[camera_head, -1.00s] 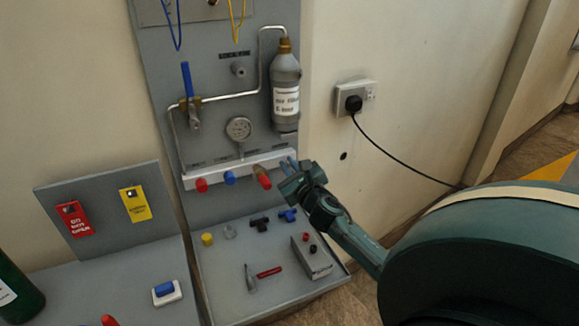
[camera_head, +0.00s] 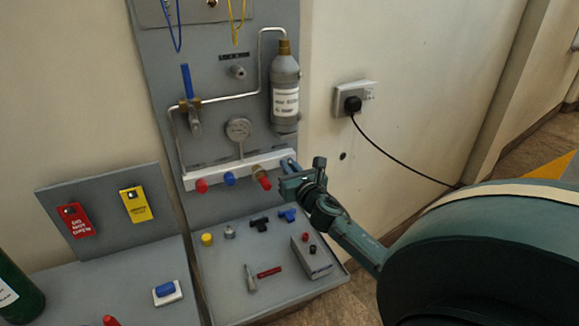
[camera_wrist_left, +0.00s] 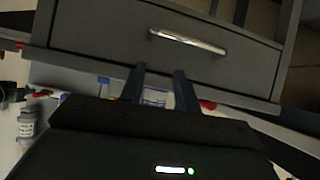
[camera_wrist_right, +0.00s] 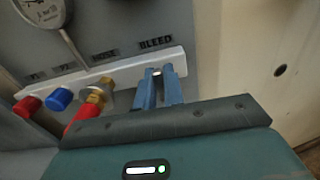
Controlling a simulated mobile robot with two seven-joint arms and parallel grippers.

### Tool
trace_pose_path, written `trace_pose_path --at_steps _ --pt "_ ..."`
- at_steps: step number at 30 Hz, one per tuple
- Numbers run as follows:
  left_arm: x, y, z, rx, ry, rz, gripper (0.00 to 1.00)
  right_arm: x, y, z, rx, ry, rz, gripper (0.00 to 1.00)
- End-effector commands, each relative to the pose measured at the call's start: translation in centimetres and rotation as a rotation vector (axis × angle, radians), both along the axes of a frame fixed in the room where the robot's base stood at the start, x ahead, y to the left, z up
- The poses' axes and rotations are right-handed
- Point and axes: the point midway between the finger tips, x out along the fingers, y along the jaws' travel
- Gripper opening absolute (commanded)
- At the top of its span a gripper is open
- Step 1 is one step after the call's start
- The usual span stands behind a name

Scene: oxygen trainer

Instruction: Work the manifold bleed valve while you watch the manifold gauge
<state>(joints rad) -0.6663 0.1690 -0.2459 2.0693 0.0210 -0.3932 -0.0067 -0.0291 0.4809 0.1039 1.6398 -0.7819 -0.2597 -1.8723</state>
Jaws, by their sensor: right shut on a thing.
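The bleed valve (camera_wrist_right: 156,72) sits under the BLEED label at the right end of the white manifold bar (camera_wrist_right: 110,76). My right gripper (camera_wrist_right: 157,84) is shut on it, with one blue finger on each side; the fingers hide most of the valve. In the head view my right gripper (camera_head: 289,166) meets the bar's right end. The round manifold gauge (camera_head: 238,129) stands above the bar; it is partly cut off in the right wrist view (camera_wrist_right: 45,10), and its needle is too small to read surely. My left gripper (camera_wrist_left: 158,82) is open, in front of a grey drawer.
A grey cylinder (camera_head: 285,90) hangs above. The shelf below (camera_head: 225,280) holds small fittings and a grey box (camera_head: 311,256).

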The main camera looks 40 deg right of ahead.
Motion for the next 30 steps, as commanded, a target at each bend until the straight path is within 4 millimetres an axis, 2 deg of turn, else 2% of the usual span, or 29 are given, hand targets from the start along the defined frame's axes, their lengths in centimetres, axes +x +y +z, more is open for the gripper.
trace_pose_path --at_steps 2,3,11,18,22,26,30 --pt "0.0 0.0 0.0 0.000 0.000 0.001 0.32 0.0 0.0 -0.1 0.005 0.000 0.000 0.00" --pt "0.0 0.0 0.0 0.000 0.000 0.001 0.32 0.0 0.0 -0.1 0.005 0.000 0.000 0.12" --pt "0.0 0.0 0.0 -0.001 0.000 0.002 0.32 0.0 0.0 0.0 0.002 0.000 0.000 0.32" --pt "0.0 0.0 -0.1 -0.001 0.001 0.002 0.32 -0.1 0.0 0.0 0.001 0.001 0.000 0.32" --pt "0.0 0.0 -0.1 -0.001 0.000 0.002 0.32 -0.9 0.3 -0.1 0.000 0.002 0.001 0.32" --pt "0.0 0.0 -0.2 -0.001 0.000 0.002 0.32 -3.0 1.0 -0.2 0.001 0.003 0.001 0.32" --pt "0.1 0.0 -0.4 -0.002 -0.001 0.001 0.32 -5.9 1.9 -0.3 0.001 0.004 0.001 0.32"
